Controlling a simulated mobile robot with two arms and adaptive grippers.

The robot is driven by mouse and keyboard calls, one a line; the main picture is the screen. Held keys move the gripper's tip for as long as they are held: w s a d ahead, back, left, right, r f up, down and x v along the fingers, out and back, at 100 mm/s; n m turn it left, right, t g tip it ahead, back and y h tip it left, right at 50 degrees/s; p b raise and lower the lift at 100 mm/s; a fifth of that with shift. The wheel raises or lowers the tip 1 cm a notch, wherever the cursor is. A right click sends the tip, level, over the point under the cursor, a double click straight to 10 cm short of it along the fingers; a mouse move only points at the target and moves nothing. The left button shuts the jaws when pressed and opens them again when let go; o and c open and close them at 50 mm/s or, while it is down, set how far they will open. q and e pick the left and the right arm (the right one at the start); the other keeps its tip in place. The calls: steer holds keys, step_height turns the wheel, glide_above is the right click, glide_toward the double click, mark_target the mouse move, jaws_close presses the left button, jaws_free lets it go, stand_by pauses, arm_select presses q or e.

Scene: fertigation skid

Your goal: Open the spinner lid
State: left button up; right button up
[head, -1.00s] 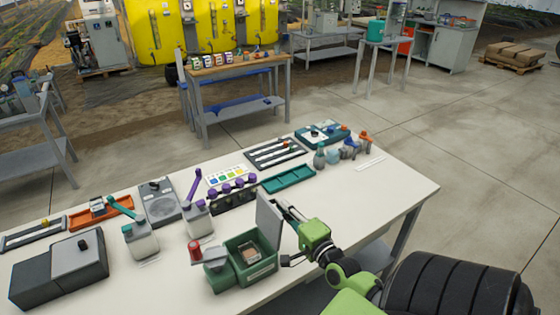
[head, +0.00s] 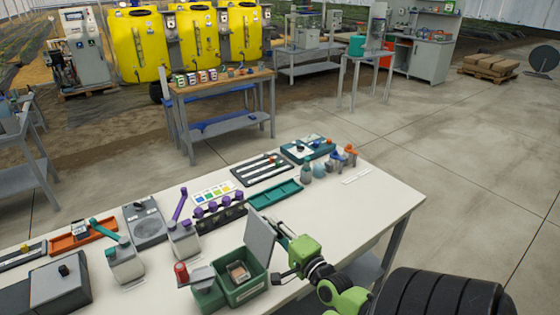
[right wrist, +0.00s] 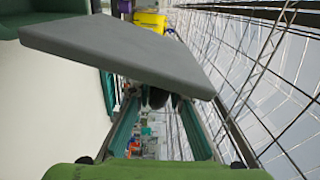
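A green box (head: 246,291) on the white table has a raised grey lid (head: 260,240) at its right edge. A brown item (head: 239,273) shows inside. I take this box to be the spinner; no label is readable. My right gripper (head: 284,230) is just right of the lid, on its outer side. In the right wrist view the grey lid (right wrist: 125,45) crosses above the teal fingers (right wrist: 158,105), which stand apart with nothing seen held between them. Whether they touch the lid is unclear. My left gripper is out of view.
A red-knobbed part (head: 181,272) stands left of the green box. A dark box with a grey top and black knob (head: 63,270) sits further left.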

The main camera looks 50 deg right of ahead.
steer(key=v, duration=1.1)
steer(key=shift+s, duration=0.35)
steer(key=shift+a+f, duration=0.1)
steer(key=shift+f, duration=0.05)
